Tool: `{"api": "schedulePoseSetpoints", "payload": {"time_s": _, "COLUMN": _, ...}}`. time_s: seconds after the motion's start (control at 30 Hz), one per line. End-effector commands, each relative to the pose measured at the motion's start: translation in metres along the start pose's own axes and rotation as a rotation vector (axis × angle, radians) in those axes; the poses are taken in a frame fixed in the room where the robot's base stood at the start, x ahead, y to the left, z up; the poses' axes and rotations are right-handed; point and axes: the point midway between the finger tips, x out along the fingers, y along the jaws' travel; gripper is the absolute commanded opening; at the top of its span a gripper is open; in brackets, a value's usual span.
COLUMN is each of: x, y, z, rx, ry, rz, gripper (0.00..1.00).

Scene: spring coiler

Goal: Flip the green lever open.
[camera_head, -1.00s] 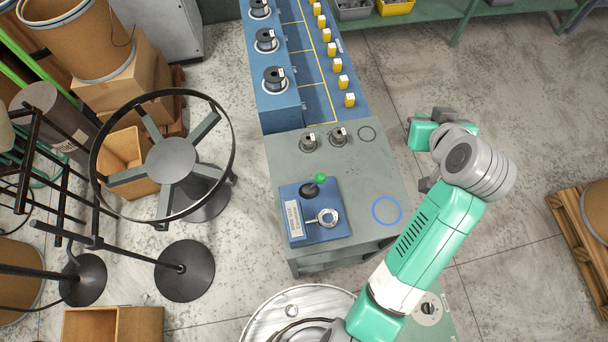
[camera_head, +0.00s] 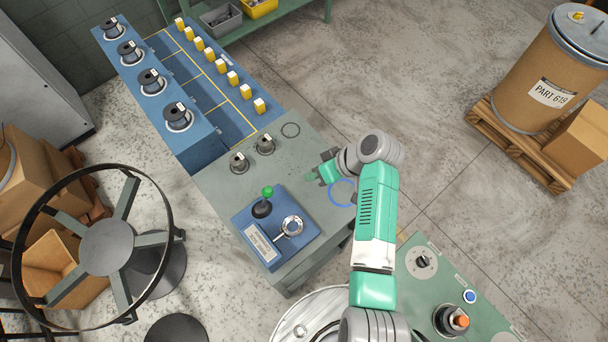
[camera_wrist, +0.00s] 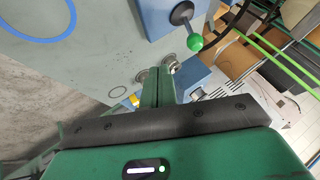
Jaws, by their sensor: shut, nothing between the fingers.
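The green lever (camera_head: 267,191) is a short dark stick with a round green knob, rising from a black boot on a blue box (camera_head: 248,219) on the grey table. In the wrist view the green knob (camera_wrist: 195,43) is at upper right, beyond and to the right of the fingertips. My gripper (camera_head: 311,178) is over the table's right part, to the right of the lever and apart from it. The wrist view shows its two green fingers (camera_wrist: 162,72) together and empty. The fingertips are small in the head view.
A round metal fitting (camera_head: 291,226) sits on the blue box beside the lever. Two small dark spools (camera_head: 239,163) stand behind it on the table. A blue ring marking (camera_head: 341,192) lies near my arm. A large black wheel (camera_head: 168,211) stands at the left.

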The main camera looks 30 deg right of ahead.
Motion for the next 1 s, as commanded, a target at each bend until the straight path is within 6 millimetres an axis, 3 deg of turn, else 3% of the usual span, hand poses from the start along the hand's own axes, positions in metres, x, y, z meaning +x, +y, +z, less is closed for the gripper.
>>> {"api": "schedulePoseSetpoints", "payload": {"time_s": 0.33, "x": 0.077, "y": -0.001, "z": 0.0, "rx": -0.001, "ry": -0.003, "rz": -0.002, "gripper": 0.0}}
{"api": "schedulePoseSetpoints", "payload": {"time_s": 0.43, "x": 0.079, "y": -0.02, "z": -0.003, "rx": -0.003, "ry": -0.002, "rz": 0.0, "gripper": 0.0}}
{"api": "schedulePoseSetpoints", "payload": {"time_s": 0.6, "x": 0.085, "y": -0.035, "z": -0.004, "rx": -0.002, "ry": -0.001, "rz": -0.001, "gripper": 0.0}}
{"api": "schedulePoseSetpoints", "payload": {"time_s": 1.0, "x": 0.087, "y": -0.038, "z": -0.004, "rx": -0.001, "ry": 0.0, "rz": 0.001, "gripper": 0.0}}
